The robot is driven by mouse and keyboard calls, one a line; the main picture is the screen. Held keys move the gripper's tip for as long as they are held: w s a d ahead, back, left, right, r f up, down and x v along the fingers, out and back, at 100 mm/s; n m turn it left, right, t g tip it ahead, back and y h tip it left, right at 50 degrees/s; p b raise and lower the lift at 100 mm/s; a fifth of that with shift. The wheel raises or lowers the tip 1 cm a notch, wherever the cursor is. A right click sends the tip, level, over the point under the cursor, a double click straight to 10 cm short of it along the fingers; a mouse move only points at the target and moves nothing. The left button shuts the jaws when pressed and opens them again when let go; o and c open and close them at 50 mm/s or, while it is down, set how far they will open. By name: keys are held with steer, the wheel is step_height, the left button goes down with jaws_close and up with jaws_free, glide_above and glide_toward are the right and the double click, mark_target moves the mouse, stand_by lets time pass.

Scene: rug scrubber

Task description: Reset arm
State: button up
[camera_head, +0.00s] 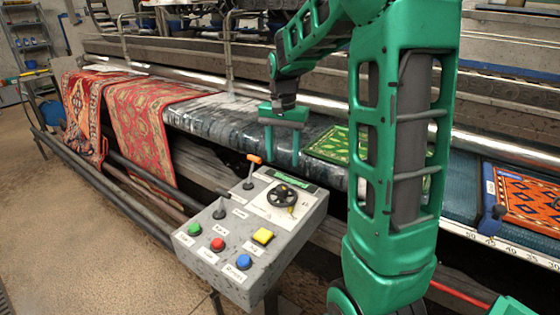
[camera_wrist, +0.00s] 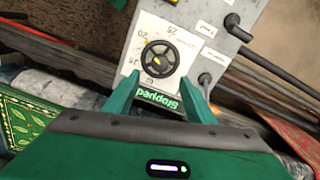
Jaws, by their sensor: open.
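My green arm comes down from the upper right in the head view. My gripper (camera_head: 281,150) hangs above the machine bed, just behind the control box (camera_head: 245,262). Its two fingers are apart with nothing between them. In the wrist view my gripper (camera_wrist: 158,98) points towards the control box, with the black dial (camera_wrist: 158,59) and a green display reading "Stopped" (camera_wrist: 159,98) beyond and between the fingertips. The dial also shows in the head view (camera_head: 282,195). A lever with an orange handle (camera_head: 252,170) stands at the box's back edge, close to my gripper.
The box carries green, red, blue and yellow buttons and another lever (camera_head: 222,202). Two red patterned rugs (camera_head: 150,120) hang over the rail at left. A green rug (camera_head: 325,146) lies behind my arm, and an orange rug (camera_head: 530,200) lies at right. Open floor (camera_head: 75,240) is at lower left.

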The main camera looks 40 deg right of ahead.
stand_by(0.4)
steer(key=s+a+f+n, duration=0.1)
steer(key=s+n, duration=0.1)
steer(key=s, duration=1.2)
steer(key=s+a+n, duration=0.2)
steer(key=s, duration=1.2)
steer(key=shift+s+f+n, duration=0.15)
steer(key=shift+f+n, duration=0.15)
steer(key=shift+f, duration=0.1)
steer(key=c, duration=0.5)
